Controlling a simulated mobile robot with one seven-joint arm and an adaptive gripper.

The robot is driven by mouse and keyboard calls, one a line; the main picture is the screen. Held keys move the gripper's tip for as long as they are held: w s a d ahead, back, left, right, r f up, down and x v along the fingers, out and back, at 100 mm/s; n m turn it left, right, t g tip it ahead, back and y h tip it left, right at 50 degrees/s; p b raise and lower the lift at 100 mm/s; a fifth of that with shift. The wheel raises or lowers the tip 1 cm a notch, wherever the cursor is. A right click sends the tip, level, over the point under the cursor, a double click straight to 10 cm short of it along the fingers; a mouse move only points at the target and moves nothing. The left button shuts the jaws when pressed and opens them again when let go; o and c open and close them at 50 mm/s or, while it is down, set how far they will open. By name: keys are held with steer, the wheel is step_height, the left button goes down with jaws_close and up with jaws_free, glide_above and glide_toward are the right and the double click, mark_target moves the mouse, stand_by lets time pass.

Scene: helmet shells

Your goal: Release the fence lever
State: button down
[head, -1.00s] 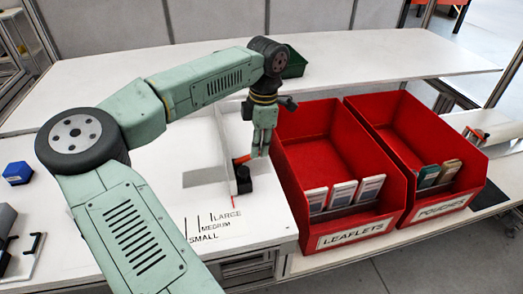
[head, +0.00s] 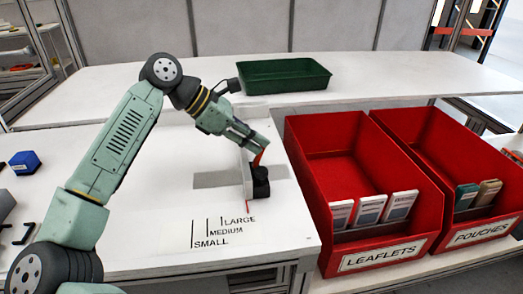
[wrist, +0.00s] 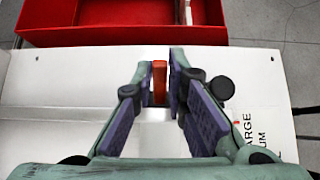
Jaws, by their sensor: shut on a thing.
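The red fence lever (head: 258,157) rises from a black clamp block (head: 261,186) at the front end of the upright grey-white fence (head: 246,176). The lever stands steeply, leaning a little. My gripper (head: 263,143) reaches it from the upper left and is shut on its upper part. In the wrist view the lever (wrist: 159,83) shows upright between the two purple-padded fingers of my gripper (wrist: 160,76). The lever's lower part is hidden in the wrist view.
Size marks (head: 222,231) read small, medium and large before the clamp. A red leaflets bin (head: 377,251) and a red pouches bin (head: 478,231) stand to the right. A green tray (head: 285,87) is behind. A blue block (head: 24,162) lies at left.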

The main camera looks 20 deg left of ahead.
steer(key=shift+s+a+f+t+h+b, duration=0.1)
steer(key=shift+s+a+t+h+b, duration=0.1)
steer(key=shift+a+t+h+b, duration=0.25)
steer(key=shift+s+a+f+t+h+b, duration=0.1)
steer(key=shift+s+t+h+b, duration=0.2)
steer(key=shift+b, duration=0.35)
steer(key=shift+w+r, duration=0.1)
steer(key=shift+r, duration=0.05)
steer(key=c, duration=1.6)
jaws_free()
steer(key=v, duration=1.2)
steer(key=shift+a, duration=0.15)
